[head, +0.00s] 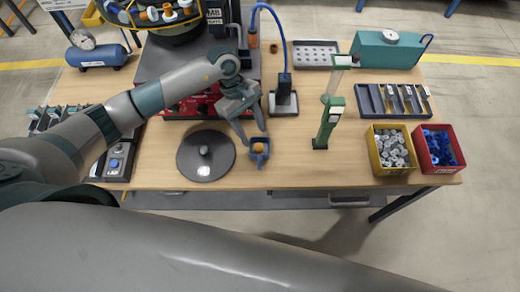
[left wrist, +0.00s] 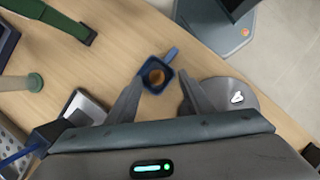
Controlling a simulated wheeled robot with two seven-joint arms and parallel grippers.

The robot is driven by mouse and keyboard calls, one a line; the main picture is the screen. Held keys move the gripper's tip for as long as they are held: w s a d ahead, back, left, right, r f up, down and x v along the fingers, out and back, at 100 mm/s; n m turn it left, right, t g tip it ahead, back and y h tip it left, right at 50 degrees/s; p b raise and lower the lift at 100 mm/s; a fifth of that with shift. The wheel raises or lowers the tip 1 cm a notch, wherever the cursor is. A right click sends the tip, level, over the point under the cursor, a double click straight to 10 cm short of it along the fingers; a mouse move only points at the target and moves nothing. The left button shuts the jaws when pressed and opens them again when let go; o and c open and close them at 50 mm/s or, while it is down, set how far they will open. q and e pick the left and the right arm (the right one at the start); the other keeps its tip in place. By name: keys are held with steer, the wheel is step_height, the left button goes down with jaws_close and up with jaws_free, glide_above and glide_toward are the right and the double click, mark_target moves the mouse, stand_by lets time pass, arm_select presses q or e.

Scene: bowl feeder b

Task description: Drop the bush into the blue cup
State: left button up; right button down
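The blue cup (head: 262,160) stands near the front edge of the table, with its handle toward the front. An orange-brown round piece, apparently the bush (head: 258,147), is inside the cup. In the left wrist view the cup (left wrist: 166,86) has the brown bush (left wrist: 156,76) within its walls. My left gripper (head: 254,137) is open above the cup, its fingers apart and holding nothing. In the left wrist view the two fingertips (left wrist: 160,78) stand on either side of the cup. My right gripper is not in view.
A grey round plate with a knob (head: 204,168) lies left of the cup. A green stand (head: 328,125) is to the right. Yellow (head: 377,168) and red (head: 435,168) bins sit at the right front. A blue-corded tool (head: 285,85) stands behind. Table between cup and green stand is clear.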

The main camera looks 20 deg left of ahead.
arm_select(q)
steer(key=b+v, duration=0.7)
steer(key=v, duration=1)
steer(key=shift+a+r, duration=0.15)
steer(key=shift+a, duration=0.05)
stand_by(0.4)
